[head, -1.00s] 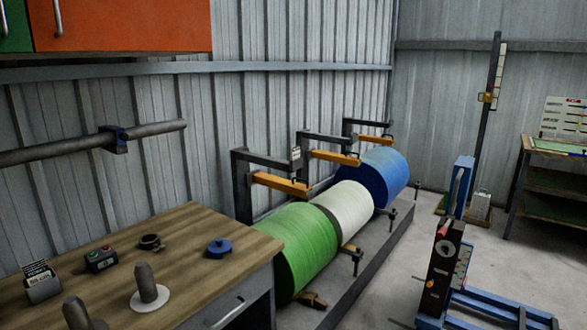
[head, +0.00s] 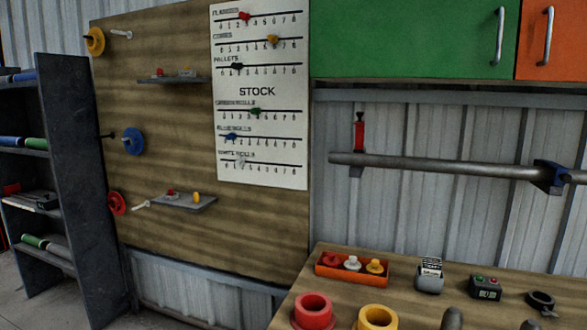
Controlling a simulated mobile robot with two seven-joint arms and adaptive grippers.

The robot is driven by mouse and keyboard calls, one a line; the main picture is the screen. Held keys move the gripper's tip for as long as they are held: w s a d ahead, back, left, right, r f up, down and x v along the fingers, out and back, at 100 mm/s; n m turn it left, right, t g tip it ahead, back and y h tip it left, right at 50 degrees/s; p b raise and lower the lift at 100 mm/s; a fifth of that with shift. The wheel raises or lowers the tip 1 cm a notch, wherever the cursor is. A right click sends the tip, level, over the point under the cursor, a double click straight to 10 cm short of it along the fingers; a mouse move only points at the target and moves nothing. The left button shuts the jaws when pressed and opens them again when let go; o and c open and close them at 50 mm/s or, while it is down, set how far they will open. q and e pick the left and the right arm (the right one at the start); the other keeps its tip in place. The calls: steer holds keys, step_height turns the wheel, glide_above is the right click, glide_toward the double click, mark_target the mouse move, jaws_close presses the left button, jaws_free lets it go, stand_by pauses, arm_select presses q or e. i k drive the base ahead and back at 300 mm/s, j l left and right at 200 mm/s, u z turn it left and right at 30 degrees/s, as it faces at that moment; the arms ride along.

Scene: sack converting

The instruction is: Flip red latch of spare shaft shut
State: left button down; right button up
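The spare shaft (head: 440,166) is a long grey bar held on the wall below the cabinets, running off the right edge. Its red latch (head: 360,134) stands upright above the shaft at the left bracket (head: 356,171), near the shaft's left end. A blue latch (head: 551,176) lies over the shaft at the right bracket.
Below the shaft, a wooden table (head: 405,285) carries an orange tray (head: 322,269) with small knobs, a red ring (head: 313,312), a yellow ring (head: 377,319) and a button box (head: 486,288). A board with a stock chart (head: 259,185) and dark shelves (head: 85,180) stand left.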

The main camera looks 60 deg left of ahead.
mark_target(360, 118)
steer(key=u, duration=1.65)
